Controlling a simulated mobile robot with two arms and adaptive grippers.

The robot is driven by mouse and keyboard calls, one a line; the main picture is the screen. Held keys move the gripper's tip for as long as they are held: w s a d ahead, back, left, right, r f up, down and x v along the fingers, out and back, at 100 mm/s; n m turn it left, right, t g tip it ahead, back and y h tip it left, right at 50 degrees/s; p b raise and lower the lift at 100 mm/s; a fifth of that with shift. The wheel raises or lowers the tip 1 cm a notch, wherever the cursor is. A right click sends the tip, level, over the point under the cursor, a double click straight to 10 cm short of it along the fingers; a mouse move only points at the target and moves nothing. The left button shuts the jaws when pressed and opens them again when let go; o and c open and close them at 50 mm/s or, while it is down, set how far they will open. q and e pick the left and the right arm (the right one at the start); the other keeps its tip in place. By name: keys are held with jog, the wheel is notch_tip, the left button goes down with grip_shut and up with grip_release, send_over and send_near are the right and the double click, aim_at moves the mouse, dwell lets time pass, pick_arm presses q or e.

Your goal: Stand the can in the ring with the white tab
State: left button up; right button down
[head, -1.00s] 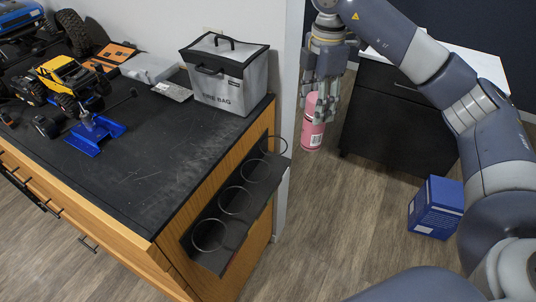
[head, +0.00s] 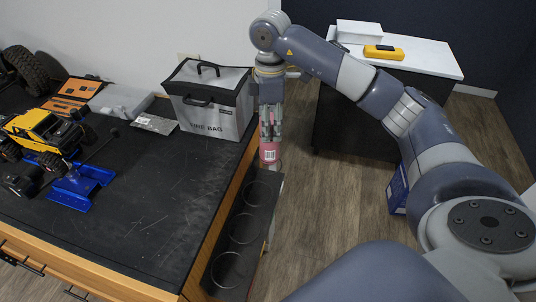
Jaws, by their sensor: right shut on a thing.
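The pink can (head: 269,154) is upright in my right gripper (head: 270,132), whose fingers are shut around its upper part. The can is at the far end of the black ring rack (head: 222,242) on the side of the workbench. Three rings show: a near ring (head: 226,252), a middle ring (head: 243,213) and a farther ring (head: 262,181). The can and gripper cover the rack's far end, so a ring there is hidden. I cannot tell whether the can's base is above or inside that ring. No white tab can be made out. My left gripper is out of view.
The fire bag (head: 212,100) stands on the workbench (head: 150,215) close beside the gripper. A yellow crawler (head: 42,130) and blue stand (head: 75,185) are further left. A blue box (head: 397,190) is on the floor at right, near a white-topped cabinet (head: 430,58).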

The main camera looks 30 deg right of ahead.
aim_at(268, 154)
jog(key=f, duration=0.2)
jog(key=f+p, duration=0.1)
jog(key=f, duration=0.3)
jog(key=shift+w+a+f+p, duration=0.25)
jog(key=shift+f+p, duration=0.1)
jog(key=shift+p, duration=0.05)
notch_tip(268, 154, down, 4)
jog(key=shift+s+r+p, duration=0.1)
jog(key=shift+r+p, duration=0.05)
jog(key=shift+p, duration=0.5)
jog(key=shift+f, duration=0.35)
jog(key=shift+f, duration=0.15)
jog(key=c, duration=0.9)
grip_release()
jog(key=shift+o, duration=0.2)
